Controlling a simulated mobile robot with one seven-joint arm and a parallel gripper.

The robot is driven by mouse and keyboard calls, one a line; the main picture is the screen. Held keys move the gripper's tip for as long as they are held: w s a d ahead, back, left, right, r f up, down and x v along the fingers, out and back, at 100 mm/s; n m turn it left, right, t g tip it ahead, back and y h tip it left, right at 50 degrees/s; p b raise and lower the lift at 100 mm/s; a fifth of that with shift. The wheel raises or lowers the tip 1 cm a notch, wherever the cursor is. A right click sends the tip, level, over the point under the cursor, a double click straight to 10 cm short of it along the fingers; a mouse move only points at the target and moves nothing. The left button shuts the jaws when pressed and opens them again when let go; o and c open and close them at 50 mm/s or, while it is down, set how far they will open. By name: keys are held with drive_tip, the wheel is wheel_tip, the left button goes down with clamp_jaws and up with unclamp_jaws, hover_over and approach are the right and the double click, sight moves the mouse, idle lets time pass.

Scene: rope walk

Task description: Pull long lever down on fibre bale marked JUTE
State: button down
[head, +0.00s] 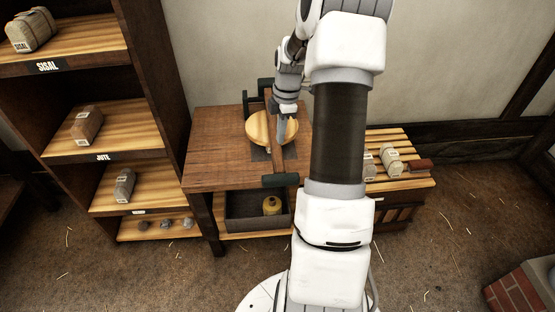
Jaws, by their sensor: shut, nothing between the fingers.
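On the wooden bench stands a press-like device with a dark frame (249,104) at its back. A long brown lever (276,160) runs forward from it and ends in a dark crosswise handle (280,181) at the bench's front edge. A round tan disc (257,127) sits at the device's middle, over a dark plate. I cannot make out a bale in the device. My gripper (282,138) is shut and empty, pointing down over the disc beside the lever; contact cannot be told. A brown bale (87,125) lies on the shelf labelled JUTE (104,157).
A tall shelf unit (165,90) stands left, with a bale (31,30) on its SISAL board. Under the bench, a dark drawer (245,222) holds a yellow object (272,205). A low slatted stand (405,183) with bales is right. My arm hides the bench's right part.

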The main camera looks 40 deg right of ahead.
sight(278, 155)
drive_tip(key=f+b, duration=0.1)
drive_tip(key=f, duration=0.1)
drive_tip(key=f+b, duration=0.3)
drive_tip(key=f, duration=0.1)
drive_tip(key=shift+w+a+b, duration=0.1)
drive_tip(key=shift+a+b, duration=0.2)
drive_tip(key=shift+f, duration=0.1)
drive_tip(key=shift+a+f, duration=0.1)
